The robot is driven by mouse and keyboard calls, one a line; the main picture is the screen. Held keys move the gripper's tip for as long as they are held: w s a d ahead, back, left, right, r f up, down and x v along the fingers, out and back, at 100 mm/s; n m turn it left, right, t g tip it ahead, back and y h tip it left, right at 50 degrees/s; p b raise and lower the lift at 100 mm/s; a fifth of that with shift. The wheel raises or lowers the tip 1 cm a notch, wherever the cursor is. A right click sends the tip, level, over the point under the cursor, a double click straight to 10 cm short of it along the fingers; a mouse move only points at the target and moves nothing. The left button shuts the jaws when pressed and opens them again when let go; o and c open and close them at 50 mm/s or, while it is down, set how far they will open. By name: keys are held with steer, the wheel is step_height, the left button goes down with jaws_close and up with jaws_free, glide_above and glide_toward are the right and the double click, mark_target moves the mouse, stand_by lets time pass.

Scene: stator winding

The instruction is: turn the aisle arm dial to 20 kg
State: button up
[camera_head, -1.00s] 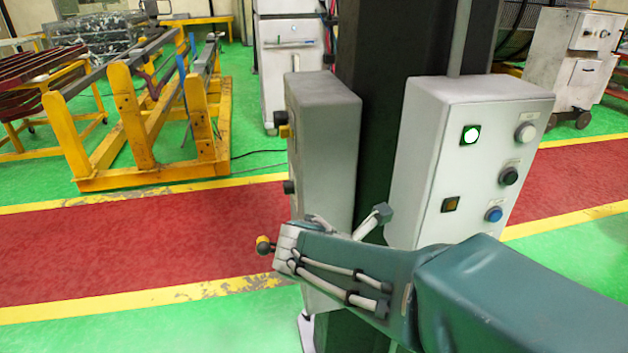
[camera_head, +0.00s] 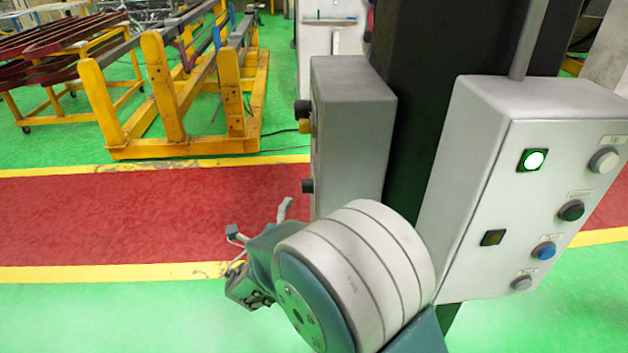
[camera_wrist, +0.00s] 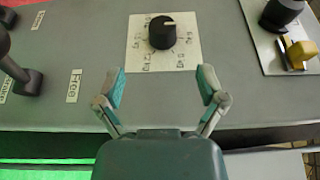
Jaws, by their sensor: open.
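The dial (camera_wrist: 162,33) is a round black knob on a white marked plate (camera_wrist: 136,55), at the upper middle of the wrist view. A pale mark on the knob points to the upper right. The kg labels around it are blurred, so I cannot tell the exact setting. My gripper (camera_wrist: 158,89) is open and empty. Its two teal-padded fingers are spread just below the plate in the picture, pointing toward the knob and apart from it. In the head view, dark knobs stick out from the left side of the grey box (camera_head: 352,130); I cannot tell which is the dial.
In the wrist view, a black lever (camera_wrist: 14,68) stands left near a "Free" label (camera_wrist: 74,85). A black knob (camera_wrist: 281,12) and yellow switch (camera_wrist: 299,53) are at right. A button box (camera_head: 480,190) with a lit green button stands right in the head view. The red aisle (camera_head: 120,215) is clear.

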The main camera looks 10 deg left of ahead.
mark_target(305, 187)
steer(key=w, duration=0.3)
steer(key=w+d, duration=0.1)
steer(key=w, duration=0.5)
steer(key=shift+w+d, duration=0.25)
steer(key=shift+w, duration=0.1)
steer(key=shift+w+d+r, duration=0.1)
steer(key=shift+w+d, duration=0.2)
steer(key=shift+w, duration=0.15)
steer(key=shift+a, duration=0.15)
steer(key=c, duration=1.2)
